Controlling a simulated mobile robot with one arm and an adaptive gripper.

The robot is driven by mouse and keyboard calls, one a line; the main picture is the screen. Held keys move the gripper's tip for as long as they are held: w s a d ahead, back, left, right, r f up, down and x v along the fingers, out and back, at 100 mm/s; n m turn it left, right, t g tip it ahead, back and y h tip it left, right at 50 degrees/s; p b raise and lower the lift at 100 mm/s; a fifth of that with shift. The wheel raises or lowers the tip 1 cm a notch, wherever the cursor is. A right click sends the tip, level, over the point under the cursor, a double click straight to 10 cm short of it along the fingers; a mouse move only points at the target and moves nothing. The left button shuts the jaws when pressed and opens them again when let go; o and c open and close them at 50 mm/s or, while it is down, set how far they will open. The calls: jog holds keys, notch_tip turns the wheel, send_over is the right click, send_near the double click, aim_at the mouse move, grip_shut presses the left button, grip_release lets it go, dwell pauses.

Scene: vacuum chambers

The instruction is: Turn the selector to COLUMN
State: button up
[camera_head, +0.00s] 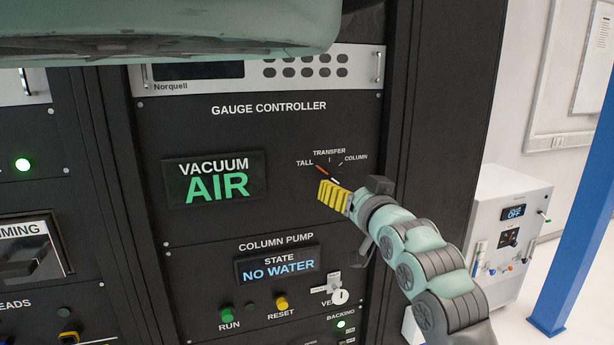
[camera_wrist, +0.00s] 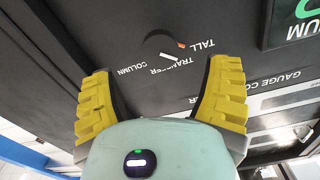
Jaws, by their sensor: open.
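The selector (camera_head: 323,170) is a small dark knob on the gauge controller panel, with an orange mark toward the TALL label. TRANSFER is printed above it and COLUMN to the upper right. The wrist view also shows the selector (camera_wrist: 165,46), upside down, with the orange mark on the TALL side and a white line nearer TRANSFER. My gripper (camera_head: 332,196) is open, its yellow ribbed fingers just below the selector in the head view and partly covering it. In the wrist view my gripper (camera_wrist: 163,68) has its fingers apart on either side, with nothing between them.
The VACUUM display (camera_head: 214,180) reads AIR, left of the selector. Below, the COLUMN PUMP display (camera_head: 277,265) reads NO WATER, above a green RUN button (camera_head: 227,315) and a yellow RESET button (camera_head: 281,303). A white cabinet (camera_head: 510,220) and blue post (camera_head: 580,200) stand at right.

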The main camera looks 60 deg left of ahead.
aim_at(339, 183)
jog(key=p+x, duration=0.2)
jog(key=x, duration=0.2)
jog(key=shift+s+a+r, duration=0.1)
jog(key=shift+s, duration=0.05)
jog(key=shift+w+a+p, duration=0.25)
jog(key=shift+a+p, duration=0.1)
jog(key=shift+a, duration=0.25)
jog(key=shift+c, duration=0.2)
jog(key=c, duration=1.1)
jog(key=shift+f, duration=0.2)
jog(key=shift+c, duration=0.3)
